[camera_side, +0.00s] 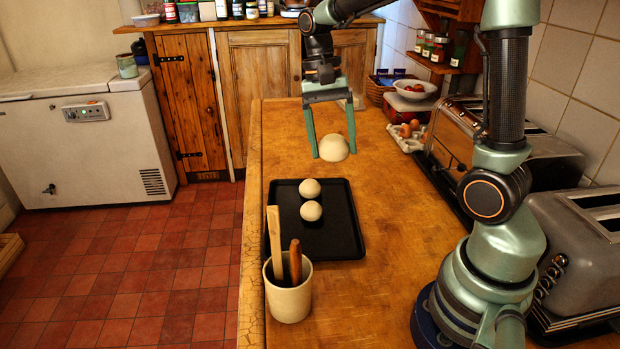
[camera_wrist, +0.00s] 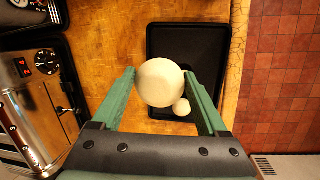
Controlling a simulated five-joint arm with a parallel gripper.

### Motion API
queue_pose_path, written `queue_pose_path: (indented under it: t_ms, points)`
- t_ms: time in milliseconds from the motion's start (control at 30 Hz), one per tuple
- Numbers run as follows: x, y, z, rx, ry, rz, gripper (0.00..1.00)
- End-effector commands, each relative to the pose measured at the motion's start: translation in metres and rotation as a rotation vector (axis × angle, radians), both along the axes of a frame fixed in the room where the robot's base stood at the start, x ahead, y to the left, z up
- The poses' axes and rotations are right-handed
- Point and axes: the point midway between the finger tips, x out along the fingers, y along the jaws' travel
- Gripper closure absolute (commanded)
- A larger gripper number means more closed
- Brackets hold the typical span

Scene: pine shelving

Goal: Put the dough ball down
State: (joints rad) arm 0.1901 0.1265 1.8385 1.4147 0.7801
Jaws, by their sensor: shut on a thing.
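My gripper (camera_side: 333,150) is shut on a pale dough ball (camera_side: 334,148), held in the air above the worktop behind the black tray. In the wrist view the held dough ball (camera_wrist: 160,82) sits between the green fingers and hides part of the tray (camera_wrist: 188,42). The black tray (camera_side: 338,236) lies flat on the wooden worktop. Two more dough balls rest on it near its far end, one farther back (camera_side: 310,188) and one nearer (camera_side: 311,211). In the wrist view one smaller ball (camera_wrist: 182,107) shows partly behind the held one.
A cream pot (camera_side: 289,298) with wooden tools stands in front of the tray. Metal toasters (camera_side: 590,245) line the right side, and an egg carton (camera_side: 405,136) and a white bowl (camera_side: 414,90) stand farther back. The tray's front and right parts are bare.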

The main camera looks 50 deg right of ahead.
Motion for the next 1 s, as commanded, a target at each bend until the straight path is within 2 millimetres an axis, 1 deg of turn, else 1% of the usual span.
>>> queue_pose_path:
  t_ms: [33, 133, 200, 267, 367, 467, 800, 900, 1000]
  points:
    - [0.003, 0.015, 0.000, -0.001, 0.000, 0.045, 0.46]
    - [0.007, 0.034, 0.001, 0.000, -0.001, 0.104, 0.46]
    - [0.008, 0.043, 0.001, 0.000, 0.000, 0.132, 0.46]
    - [0.009, 0.049, 0.001, 0.000, 0.000, 0.147, 0.46]
    - [0.009, 0.052, -0.008, 0.000, 0.002, 0.157, 0.46]
    - [0.008, 0.052, -0.027, 0.000, 0.006, 0.158, 0.46]
    - [0.008, 0.052, -0.111, 0.001, 0.008, 0.156, 0.46]
    - [0.008, 0.052, -0.133, 0.000, 0.006, 0.156, 0.46]
    - [0.008, 0.052, -0.149, 0.001, 0.004, 0.155, 0.46]
